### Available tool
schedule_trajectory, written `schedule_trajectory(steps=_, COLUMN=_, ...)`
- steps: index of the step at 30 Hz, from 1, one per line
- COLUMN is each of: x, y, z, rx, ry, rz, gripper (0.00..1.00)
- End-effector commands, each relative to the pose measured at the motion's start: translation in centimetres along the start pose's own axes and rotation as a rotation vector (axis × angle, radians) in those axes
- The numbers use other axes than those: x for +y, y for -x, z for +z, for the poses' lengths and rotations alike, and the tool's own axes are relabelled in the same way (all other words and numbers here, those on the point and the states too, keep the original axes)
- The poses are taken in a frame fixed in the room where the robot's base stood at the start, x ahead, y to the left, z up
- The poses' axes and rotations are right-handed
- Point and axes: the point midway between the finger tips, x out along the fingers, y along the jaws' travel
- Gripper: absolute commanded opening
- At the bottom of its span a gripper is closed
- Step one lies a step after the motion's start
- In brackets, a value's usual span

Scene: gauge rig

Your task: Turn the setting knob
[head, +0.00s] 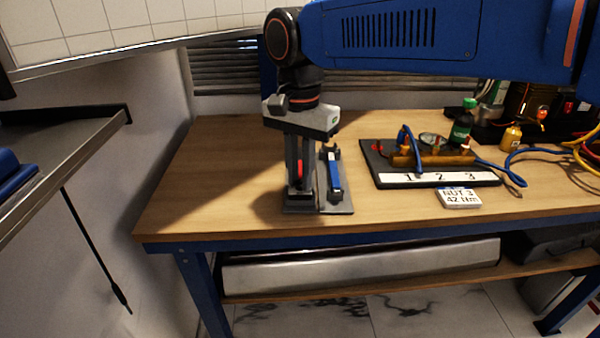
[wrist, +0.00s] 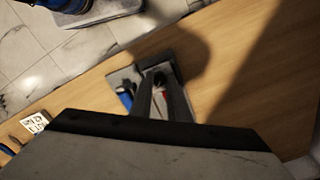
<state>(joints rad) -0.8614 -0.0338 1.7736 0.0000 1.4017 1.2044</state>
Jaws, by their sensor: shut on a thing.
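A grey plate (head: 335,209) lies near the front edge of the wooden bench and also shows in the wrist view (wrist: 120,77). My gripper (head: 300,188) points straight down at the left part of this plate. Its fingers are shut on a small dark, round-ended piece, which looks like the setting knob (wrist: 158,79). A red part (head: 299,170) shows between the fingers. The fingers hide most of the held piece, so its marks and angle cannot be read. A blue-handled tool (head: 334,172) lies on the plate just right of my gripper.
A dark board with a brass manifold (head: 435,160), a gauge and a strip marked 1, 2, 3 (head: 437,180) stands to the right. A card (head: 459,197) reads "NUT 3 42 Nm". Blue and yellow hoses lie at far right. The bench left of the plate is clear.

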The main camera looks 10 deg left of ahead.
Motion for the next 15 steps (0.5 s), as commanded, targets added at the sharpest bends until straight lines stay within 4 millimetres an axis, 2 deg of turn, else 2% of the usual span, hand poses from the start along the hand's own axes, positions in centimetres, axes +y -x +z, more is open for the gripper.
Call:
schedule_trajectory(steps=9, x=0.00, y=0.02, z=0.00, rx=0.000, ry=-0.001, rz=0.000, gripper=0.00)
schedule_trajectory(steps=10, x=0.00, y=0.02, z=0.00, rx=0.000, ry=-0.001, rz=0.000, gripper=0.18)
schedule_trajectory(steps=12, x=0.00, y=0.02, z=0.00, rx=0.000, ry=0.000, rz=0.000, gripper=0.35)
schedule_trajectory(steps=15, x=0.00, y=0.01, z=0.00, rx=0.000, ry=0.000, rz=0.000, gripper=0.35)
